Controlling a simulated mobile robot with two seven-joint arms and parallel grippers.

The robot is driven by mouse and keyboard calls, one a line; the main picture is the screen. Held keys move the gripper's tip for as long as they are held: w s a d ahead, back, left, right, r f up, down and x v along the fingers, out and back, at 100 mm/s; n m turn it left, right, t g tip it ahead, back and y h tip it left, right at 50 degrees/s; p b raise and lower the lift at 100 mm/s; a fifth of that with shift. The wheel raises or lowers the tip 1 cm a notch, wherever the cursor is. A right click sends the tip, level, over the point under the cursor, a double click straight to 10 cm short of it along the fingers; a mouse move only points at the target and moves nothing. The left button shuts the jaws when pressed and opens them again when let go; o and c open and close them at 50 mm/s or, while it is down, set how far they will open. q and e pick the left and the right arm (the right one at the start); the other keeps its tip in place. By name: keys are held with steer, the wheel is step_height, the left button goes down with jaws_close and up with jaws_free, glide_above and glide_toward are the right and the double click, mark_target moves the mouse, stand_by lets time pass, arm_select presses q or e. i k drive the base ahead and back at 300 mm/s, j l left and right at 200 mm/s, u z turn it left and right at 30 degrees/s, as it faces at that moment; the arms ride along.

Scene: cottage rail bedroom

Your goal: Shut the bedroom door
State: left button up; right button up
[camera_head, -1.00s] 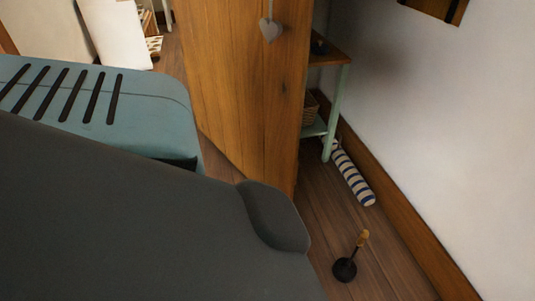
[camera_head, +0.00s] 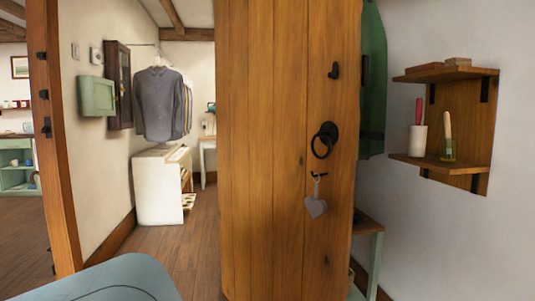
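The bedroom door (camera_head: 265,150) is a tall wooden plank door. It stands open, swung into the room, with its face towards me. It carries a black ring handle (camera_head: 325,140), a black latch piece above it and a grey heart (camera_head: 316,207) hanging from a hook below. The door frame post (camera_head: 55,150) stands at the left with black fittings on it, and the open doorway lies between post and door. A blue-grey rounded part of mine shows at the bottom left. Neither gripper is in view.
Through the doorway are a white cabinet (camera_head: 158,190), hanging shirts (camera_head: 160,103) and a green wall box (camera_head: 97,96). Right of the door are a wall shelf (camera_head: 443,165), a green hanging item (camera_head: 373,80) and a small table (camera_head: 368,222). Bare floor lies in the doorway.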

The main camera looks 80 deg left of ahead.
mark_target(274, 91)
steer(key=i+l, duration=0.15)
steer(key=l, duration=0.15)
steer(key=i+l, duration=0.15)
steer(key=l, duration=0.15)
steer(key=l+u, duration=0.1)
steer(key=u, duration=1.9)
steer(key=i+u, duration=0.2)
steer(key=u, duration=0.25)
steer(key=i, duration=0.3)
